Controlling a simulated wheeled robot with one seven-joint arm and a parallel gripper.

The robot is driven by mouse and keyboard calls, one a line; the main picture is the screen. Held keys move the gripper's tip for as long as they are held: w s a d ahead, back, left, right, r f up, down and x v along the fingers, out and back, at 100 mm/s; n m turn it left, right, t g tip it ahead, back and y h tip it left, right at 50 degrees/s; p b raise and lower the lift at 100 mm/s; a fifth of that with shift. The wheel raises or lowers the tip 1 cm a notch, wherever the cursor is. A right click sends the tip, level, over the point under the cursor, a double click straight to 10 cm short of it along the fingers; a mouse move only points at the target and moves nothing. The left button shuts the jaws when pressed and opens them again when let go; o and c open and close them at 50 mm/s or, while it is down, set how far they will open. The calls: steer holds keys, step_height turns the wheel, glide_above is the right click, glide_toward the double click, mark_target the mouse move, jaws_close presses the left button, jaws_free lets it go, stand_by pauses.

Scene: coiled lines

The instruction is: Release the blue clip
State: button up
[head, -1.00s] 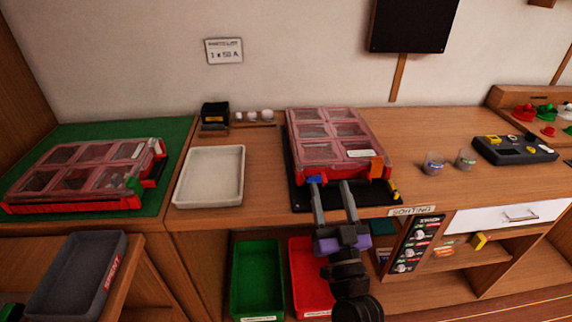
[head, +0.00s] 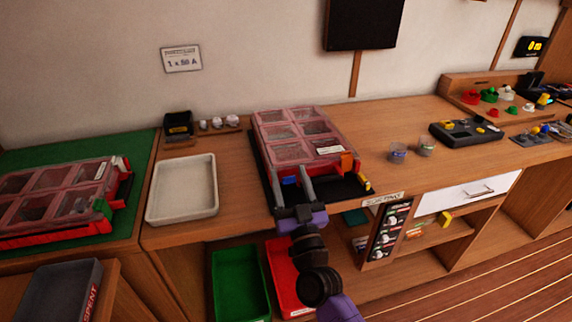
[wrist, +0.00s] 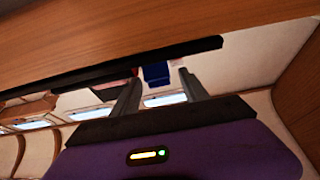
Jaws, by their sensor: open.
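The blue clip (head: 290,181) is on the front edge of the red compartment box (head: 303,143), left of its orange clip (head: 347,162). The box has a clear pinkish lid, which looks closed, and stands on a black mat. My gripper (head: 293,178) is open at the box's front, one finger on each side of the blue clip. In the wrist view the blue clip (wrist: 156,74) shows between the two spread fingers, with a gap on both sides. I cannot tell whether the clip is latched.
A white tray (head: 182,190) stands left of the box. Two small cups (head: 398,152) and a dark device (head: 466,132) are to the right. A similar red box (head: 62,200) sits on a green mat at far left. Green (head: 240,287) and red (head: 283,270) bins are below.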

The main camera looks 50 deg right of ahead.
mark_target(286, 167)
steer(key=shift+x, duration=1.8)
steer(key=shift+d, duration=0.1)
jaws_close()
steer(key=shift+f, duration=0.2)
